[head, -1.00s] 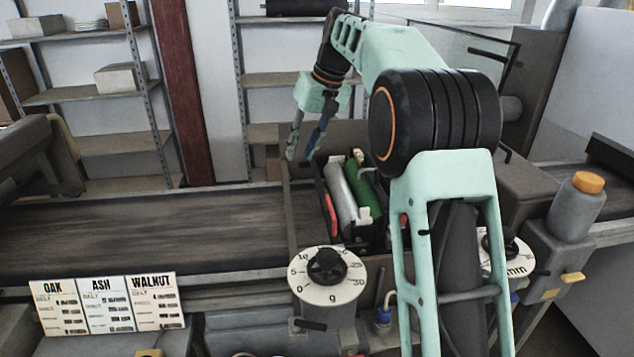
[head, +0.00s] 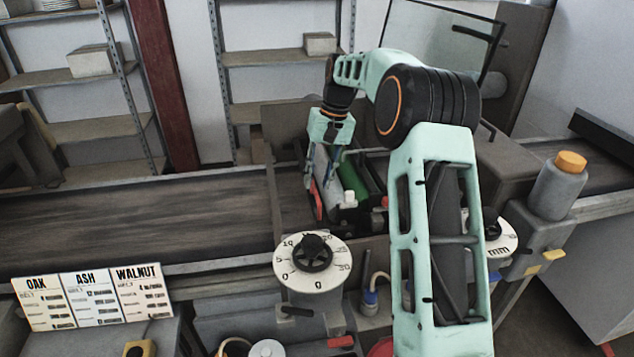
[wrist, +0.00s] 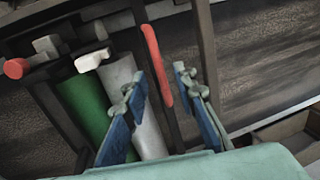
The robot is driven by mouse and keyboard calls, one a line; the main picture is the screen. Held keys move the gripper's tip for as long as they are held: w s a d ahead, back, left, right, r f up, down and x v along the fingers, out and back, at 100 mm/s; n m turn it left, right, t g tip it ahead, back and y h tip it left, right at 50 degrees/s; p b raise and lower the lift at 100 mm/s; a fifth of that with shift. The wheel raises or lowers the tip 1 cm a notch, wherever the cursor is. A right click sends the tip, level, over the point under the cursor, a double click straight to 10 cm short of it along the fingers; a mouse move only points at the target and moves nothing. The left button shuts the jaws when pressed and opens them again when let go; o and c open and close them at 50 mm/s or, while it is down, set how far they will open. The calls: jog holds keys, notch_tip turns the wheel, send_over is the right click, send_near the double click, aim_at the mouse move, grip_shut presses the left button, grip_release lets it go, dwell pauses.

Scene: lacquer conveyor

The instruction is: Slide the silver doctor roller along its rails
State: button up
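The silver doctor roller (wrist: 148,128) lies beside the green roller (wrist: 85,105) in the wrist view. In the head view the silver roller (head: 324,170) is partly hidden by my gripper, and the green roller (head: 354,183) is to its right. A white end block (wrist: 93,59) sits at the roller's end. My gripper (wrist: 160,82) is open, its blue fingers apart. In the wrist view one finger overlaps the silver roller and the other is over the dark frame, with a red bar (wrist: 157,65) seen between them. Contact cannot be told.
The dark conveyor belt (head: 130,215) runs left of the roller housing. A white dial (head: 312,276) stands in front of it. A grey bottle with an orange cap (head: 556,190) stands to the right. Wood cards (head: 92,297) stand at front left.

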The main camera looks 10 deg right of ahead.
jog(key=shift+a+f, duration=0.15)
jog(key=shift+f, duration=0.6)
grip_shut()
